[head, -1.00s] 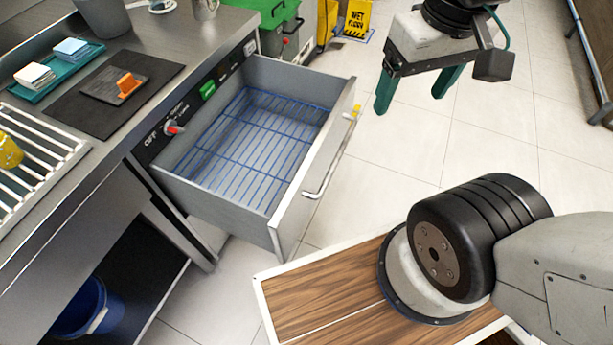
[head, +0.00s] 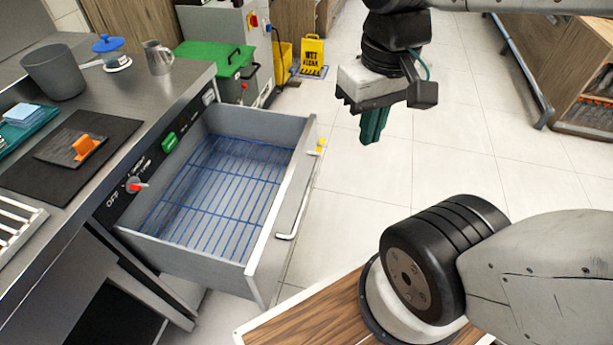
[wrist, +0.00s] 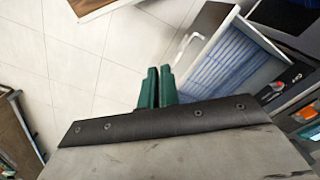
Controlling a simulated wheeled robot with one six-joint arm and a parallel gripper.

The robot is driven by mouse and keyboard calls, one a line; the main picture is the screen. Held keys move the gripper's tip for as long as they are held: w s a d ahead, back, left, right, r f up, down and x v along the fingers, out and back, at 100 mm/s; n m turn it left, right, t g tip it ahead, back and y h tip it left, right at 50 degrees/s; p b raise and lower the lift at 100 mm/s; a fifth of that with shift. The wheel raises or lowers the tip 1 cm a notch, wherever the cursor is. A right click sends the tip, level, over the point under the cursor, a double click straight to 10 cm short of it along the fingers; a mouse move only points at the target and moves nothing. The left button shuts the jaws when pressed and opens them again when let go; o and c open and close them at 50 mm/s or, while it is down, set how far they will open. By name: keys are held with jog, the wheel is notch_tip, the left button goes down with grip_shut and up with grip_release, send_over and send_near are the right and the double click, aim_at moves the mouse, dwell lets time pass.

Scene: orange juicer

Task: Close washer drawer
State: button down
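The washer drawer (head: 290,205) is pulled far out from under the steel counter, with a blue wire rack (head: 215,190) on its floor. Its bar handle (head: 293,222) is on the front panel. The drawer also shows in the wrist view (wrist: 205,52), with the handle (wrist: 184,48) ahead of the fingers. My gripper (head: 372,138) hangs in the air to the right of the drawer front, apart from it. Its green fingers (wrist: 158,80) are together with nothing seen between them.
A control panel with a red-tipped knob (head: 134,185) and green switch (head: 169,141) is behind the drawer. The counter holds a grey container (head: 53,74) and a metal mug (head: 157,58). A yellow wet floor sign (head: 313,52) stands at the back. Tiled floor right of the drawer is clear.

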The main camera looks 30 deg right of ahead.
jog(key=w+d+f+m+t+y, duration=0.3)
jog(key=w+d+f+m+y, duration=0.4)
jog(key=f, duration=0.5)
jog(key=w+d+f+m+t+y, duration=0.2)
jog(key=w+d+f+m+y, duration=0.15)
jog(key=f+m, duration=0.65)
jog(key=w+d+f+m+t+y, duration=0.35)
jog(key=w+d+f+m, duration=0.25)
jog(key=f, duration=0.9)
jog(key=w+d+m+t+h, duration=0.1)
jog(key=w+d+m+t, duration=0.2)
jog(key=w+d+t, duration=0.15)
jog(key=x, duration=1.4)
jog(key=shift+f+g, duration=0.3)
jog(key=shift+f, duration=0.5)
